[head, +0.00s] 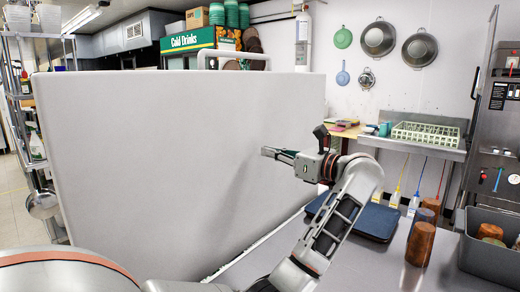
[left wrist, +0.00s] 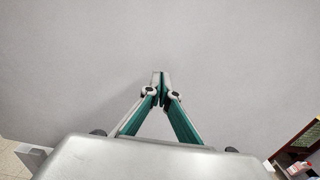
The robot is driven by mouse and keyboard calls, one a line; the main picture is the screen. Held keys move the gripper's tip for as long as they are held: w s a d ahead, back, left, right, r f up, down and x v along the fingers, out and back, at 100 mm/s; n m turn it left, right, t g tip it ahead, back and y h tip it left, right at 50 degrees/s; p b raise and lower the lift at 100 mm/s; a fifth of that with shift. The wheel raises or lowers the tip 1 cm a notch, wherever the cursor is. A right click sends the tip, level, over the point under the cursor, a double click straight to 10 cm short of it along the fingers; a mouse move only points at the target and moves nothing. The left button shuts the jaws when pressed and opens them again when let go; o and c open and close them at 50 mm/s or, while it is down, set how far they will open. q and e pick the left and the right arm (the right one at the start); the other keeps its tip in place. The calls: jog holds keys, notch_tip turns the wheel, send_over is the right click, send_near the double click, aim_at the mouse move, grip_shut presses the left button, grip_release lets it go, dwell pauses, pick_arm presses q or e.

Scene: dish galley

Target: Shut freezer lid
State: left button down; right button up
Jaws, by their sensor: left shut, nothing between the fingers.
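The freezer lid (head: 170,140) is a large pale grey panel that stands raised, close to upright, across the left and middle of the head view. Its flat face (left wrist: 70,60) fills most of the left wrist view. My left gripper (head: 265,152) is shut and empty, with its tips pointing at the lid's face near its right part. In the left wrist view the closed fingertips (left wrist: 160,76) are in front of the panel; I cannot tell whether they touch it. My right gripper is not in view.
A grey counter right of the lid bears a dark blue tray (head: 376,221), brown tumblers (head: 420,244) and a grey bin (head: 488,258). A green dish rack (head: 426,134) sits on a steel ledge behind. A wire shelf (head: 18,90) stands at far left.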

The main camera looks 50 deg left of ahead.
aim_at(252, 148)
pick_arm(q)
jog(key=shift+s+a, duration=0.15)
jog(key=shift+a, duration=1.65)
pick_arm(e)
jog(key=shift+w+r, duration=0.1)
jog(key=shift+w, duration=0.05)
